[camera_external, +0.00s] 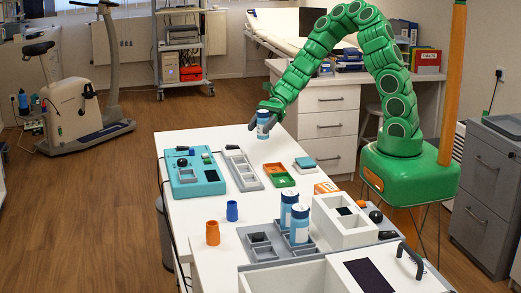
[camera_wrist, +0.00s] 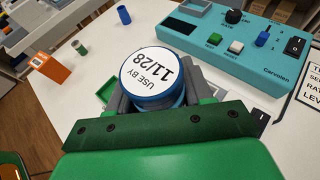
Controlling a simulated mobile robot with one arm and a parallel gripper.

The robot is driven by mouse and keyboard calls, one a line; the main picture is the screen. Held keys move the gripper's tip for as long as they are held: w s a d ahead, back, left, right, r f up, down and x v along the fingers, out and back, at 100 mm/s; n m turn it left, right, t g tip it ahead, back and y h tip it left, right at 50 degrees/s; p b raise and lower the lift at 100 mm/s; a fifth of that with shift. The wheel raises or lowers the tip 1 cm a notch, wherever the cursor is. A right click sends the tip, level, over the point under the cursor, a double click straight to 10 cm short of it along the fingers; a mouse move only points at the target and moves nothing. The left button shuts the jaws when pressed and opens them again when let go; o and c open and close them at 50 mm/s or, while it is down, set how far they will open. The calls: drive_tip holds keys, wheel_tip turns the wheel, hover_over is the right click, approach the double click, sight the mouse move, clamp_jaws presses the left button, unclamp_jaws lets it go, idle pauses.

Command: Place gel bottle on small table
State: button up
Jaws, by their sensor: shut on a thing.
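My gripper (camera_external: 267,109) is shut on a blue-and-white bottle (camera_external: 263,127), probably the gel bottle, and holds it upright above the far part of a long white table (camera_external: 215,150). In the wrist view the bottle's round white cap (camera_wrist: 153,72) reads "USE BY 11/28", and the grey fingers of my gripper (camera_wrist: 155,98) press on both its sides. The cap hides most of the bottle there. Two similar bottles (camera_external: 288,205) (camera_external: 299,225) stand in a grey compartment tray (camera_external: 262,246) at the near end. I cannot tell which surface is the small table.
A teal control box (camera_external: 195,174) with knobs, a grey slotted tray (camera_external: 241,168) and green and orange trays (camera_external: 278,175) lie on the table. Orange (camera_external: 212,233) and blue (camera_external: 232,211) cups and a white box (camera_external: 343,222) are nearer. The table's far end is clear.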

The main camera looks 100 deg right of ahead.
drive_tip(key=w+a+r+m+t+h, duration=0.2)
drive_tip(key=w+r, duration=0.4)
drive_tip(key=w, duration=0.4)
drive_tip(key=w+a+r+m+t+h, duration=0.1)
drive_tip(key=w+a+r+m+h, duration=0.15)
drive_tip(key=w+r, duration=0.6)
drive_tip(key=w+a+r+m, duration=0.1)
drive_tip(key=w+a+r, duration=0.1)
drive_tip(key=a, duration=0.8)
drive_tip(key=shift+w+t+h, duration=0.3)
drive_tip(key=shift+w+h, duration=0.15)
drive_tip(key=shift+w, duration=0.45)
